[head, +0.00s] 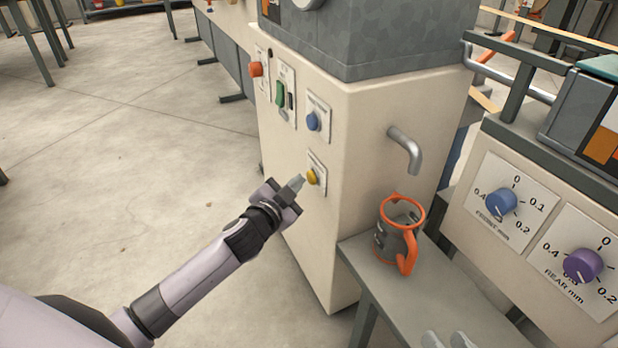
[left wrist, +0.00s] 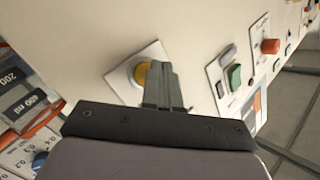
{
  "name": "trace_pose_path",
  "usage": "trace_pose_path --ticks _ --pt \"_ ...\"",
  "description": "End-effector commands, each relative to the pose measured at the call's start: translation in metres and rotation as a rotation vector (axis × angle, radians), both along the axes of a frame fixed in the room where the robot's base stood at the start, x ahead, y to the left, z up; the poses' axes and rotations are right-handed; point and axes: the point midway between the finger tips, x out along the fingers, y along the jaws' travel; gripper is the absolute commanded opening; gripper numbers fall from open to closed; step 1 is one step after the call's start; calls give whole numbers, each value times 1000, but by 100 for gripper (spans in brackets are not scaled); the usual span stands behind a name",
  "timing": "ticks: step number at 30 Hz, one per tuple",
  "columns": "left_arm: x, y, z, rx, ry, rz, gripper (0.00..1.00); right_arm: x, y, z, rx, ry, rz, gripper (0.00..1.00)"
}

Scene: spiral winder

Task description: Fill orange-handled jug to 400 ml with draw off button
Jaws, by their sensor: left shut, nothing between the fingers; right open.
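The jug (head: 381,240) with orange rim and handle stands upright on a small grey stand, below the bent metal spout (head: 408,150). No stream shows from the spout, and the liquid level inside cannot be made out. The yellow button (head: 312,178) is on the cream cabinet's side; it also shows in the left wrist view (left wrist: 139,74). My left gripper (head: 298,184) is shut and empty, its tips at the yellow button; I cannot tell if they touch. My right gripper (head: 446,340) shows only as two separated fingertips at the bottom edge, open, in front of the stand.
A blue button (head: 312,121), a green switch (head: 280,93) and a red knob (head: 255,69) sit on the same cabinet face. A panel with a blue dial (head: 501,202) and a purple dial (head: 584,265) stands at right.

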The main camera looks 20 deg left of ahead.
Motion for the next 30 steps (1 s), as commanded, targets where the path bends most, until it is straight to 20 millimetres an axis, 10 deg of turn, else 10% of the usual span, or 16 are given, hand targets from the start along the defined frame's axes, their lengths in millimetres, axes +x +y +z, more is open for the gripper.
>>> trace_pose_path --ticks 30 --pt "6 -6 0 0 -1 -1 0 -1 0 -3 -2 6 0 43"
